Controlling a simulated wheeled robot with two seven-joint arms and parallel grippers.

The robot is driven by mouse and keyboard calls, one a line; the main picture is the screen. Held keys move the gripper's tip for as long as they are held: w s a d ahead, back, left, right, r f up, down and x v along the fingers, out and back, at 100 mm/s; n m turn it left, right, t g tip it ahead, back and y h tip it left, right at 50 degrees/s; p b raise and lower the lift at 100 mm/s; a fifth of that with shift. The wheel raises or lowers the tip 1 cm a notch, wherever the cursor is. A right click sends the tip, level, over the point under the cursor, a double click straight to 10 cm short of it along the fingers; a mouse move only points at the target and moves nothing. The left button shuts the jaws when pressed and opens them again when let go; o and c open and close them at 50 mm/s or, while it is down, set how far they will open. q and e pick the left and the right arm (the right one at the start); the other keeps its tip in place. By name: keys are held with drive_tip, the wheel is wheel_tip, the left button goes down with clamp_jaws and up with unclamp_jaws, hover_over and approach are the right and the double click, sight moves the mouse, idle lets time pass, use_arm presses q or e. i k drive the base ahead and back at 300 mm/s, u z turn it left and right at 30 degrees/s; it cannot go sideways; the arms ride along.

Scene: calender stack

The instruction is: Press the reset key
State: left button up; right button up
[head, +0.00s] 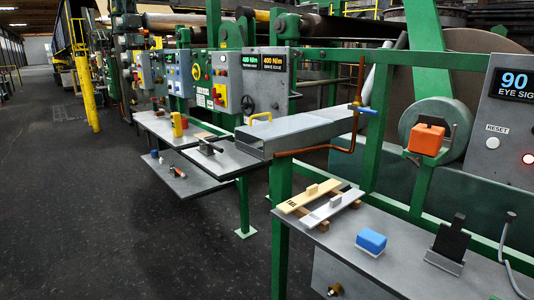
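The reset key (492,142) is a small round grey button under a "RESET" label. It sits on the grey control panel (512,120) at the right edge of the head view. The panel carries a dark display (514,84) reading "90" and "EYE SIG", cut off by the picture edge. A lit button (528,158), whitish with a red rim, is to the right of and below the reset key. Nothing covers the reset key. Neither of my grippers shows in the head view.
Below the panel, a grey table (330,238) bears a blue block (371,241), a black upright piece (452,238), a cream bar (308,196) and a white bar (335,207). An orange box (427,139) is mounted left of the panel. The dark floor (120,220) is clear at left.

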sight(492, 142)
drive_tip(key=z, duration=1.35)
